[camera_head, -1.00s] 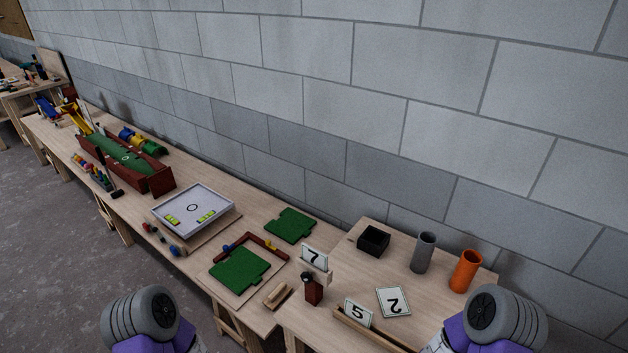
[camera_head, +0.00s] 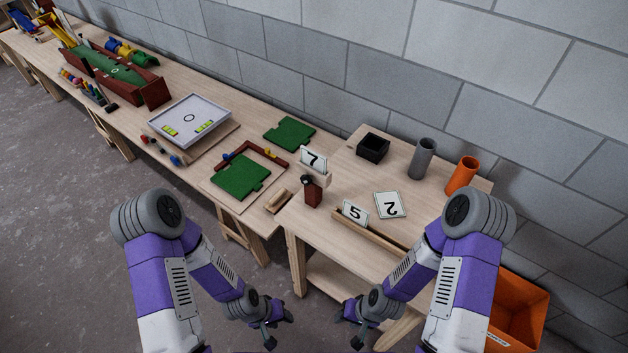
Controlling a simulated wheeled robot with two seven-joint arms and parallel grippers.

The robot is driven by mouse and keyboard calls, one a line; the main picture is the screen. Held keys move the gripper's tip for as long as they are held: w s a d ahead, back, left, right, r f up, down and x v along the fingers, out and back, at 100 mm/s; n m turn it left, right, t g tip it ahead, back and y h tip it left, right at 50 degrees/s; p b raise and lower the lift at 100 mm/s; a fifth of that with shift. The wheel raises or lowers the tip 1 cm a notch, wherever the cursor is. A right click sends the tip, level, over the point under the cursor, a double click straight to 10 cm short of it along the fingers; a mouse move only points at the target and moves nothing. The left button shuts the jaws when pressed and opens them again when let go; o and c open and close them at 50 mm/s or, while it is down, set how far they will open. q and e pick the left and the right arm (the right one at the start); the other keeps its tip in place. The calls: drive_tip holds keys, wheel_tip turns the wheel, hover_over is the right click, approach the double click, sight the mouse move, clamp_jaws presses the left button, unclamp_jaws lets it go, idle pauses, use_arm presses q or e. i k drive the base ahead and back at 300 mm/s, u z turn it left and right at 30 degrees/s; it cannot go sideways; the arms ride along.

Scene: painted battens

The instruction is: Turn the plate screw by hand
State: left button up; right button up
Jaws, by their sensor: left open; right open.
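A dark red-brown post (camera_head: 313,195) stands near the left edge of the nearer table. A small black knob (camera_head: 307,180), which looks like the plate screw, sits at its upper part. A white plate marked 7 (camera_head: 313,159) stands upright just behind the post, above a pale wooden piece. My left gripper (camera_head: 280,329) is open and empty, low in front of the table. My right gripper (camera_head: 348,323) is open and empty, facing it from the right. Both are well below and apart from the post.
A black box (camera_head: 373,147), grey cylinder (camera_head: 422,158) and orange cylinder (camera_head: 461,175) stand behind. An orange crate (camera_head: 519,306) is below right. Green boards (camera_head: 240,177) lie left.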

sight(305, 179)
drive_tip(key=u, duration=1.35)
drive_tip(key=k, duration=0.6)
drive_tip(key=z, duration=0.35)
drive_tip(key=i, duration=0.95)
drive_tip(key=u, duration=0.1)
